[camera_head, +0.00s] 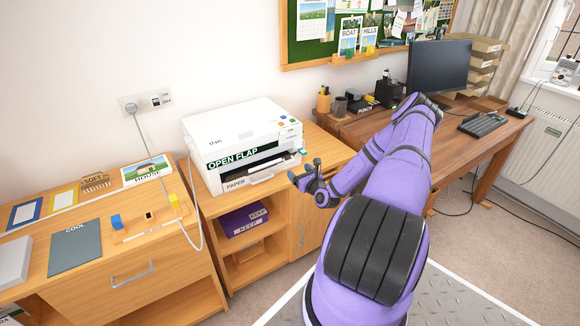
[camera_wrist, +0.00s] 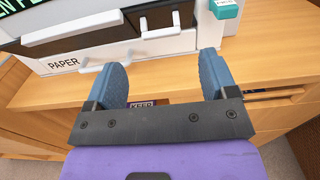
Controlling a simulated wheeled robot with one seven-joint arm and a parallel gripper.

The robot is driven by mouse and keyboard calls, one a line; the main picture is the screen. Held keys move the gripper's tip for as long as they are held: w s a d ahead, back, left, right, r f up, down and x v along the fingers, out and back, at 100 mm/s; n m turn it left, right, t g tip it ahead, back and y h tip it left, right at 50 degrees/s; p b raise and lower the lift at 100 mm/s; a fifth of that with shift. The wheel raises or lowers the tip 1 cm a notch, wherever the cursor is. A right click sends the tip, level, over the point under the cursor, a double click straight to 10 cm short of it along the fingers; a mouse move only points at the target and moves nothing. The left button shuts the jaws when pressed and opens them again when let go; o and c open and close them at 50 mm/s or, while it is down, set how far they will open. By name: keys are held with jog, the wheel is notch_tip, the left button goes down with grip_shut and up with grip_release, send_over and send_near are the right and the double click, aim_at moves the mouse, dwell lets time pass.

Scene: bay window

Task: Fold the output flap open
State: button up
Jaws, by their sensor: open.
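The white printer (camera_head: 243,130) stands on a wooden cabinet, with a green "OPEN FLAP" label (camera_head: 233,158) on its front. A dark slot shows below the label, and the "PAPER" drawer (camera_head: 236,183) is at the bottom. In the wrist view the printer's lower front (camera_wrist: 70,62) fills the top, with white handle-like parts on it; I cannot tell how far the output flap stands open. My gripper (camera_head: 305,174) is open and empty, in front of and right of the printer's front. In the wrist view its blue fingers (camera_wrist: 161,70) are spread apart below the printer front, with nothing between them.
A teal piece (camera_wrist: 226,8) sticks out at the printer's right corner. The cabinet top (camera_head: 325,150) has free room right of the printer. A purple "KEEP" box (camera_head: 240,222) lies on the shelf below. A power cable hangs left of the printer. The desk with monitor (camera_head: 440,68) is right.

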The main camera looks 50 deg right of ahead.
jog(key=shift+x, duration=3.05)
jog(key=c, duration=1.3)
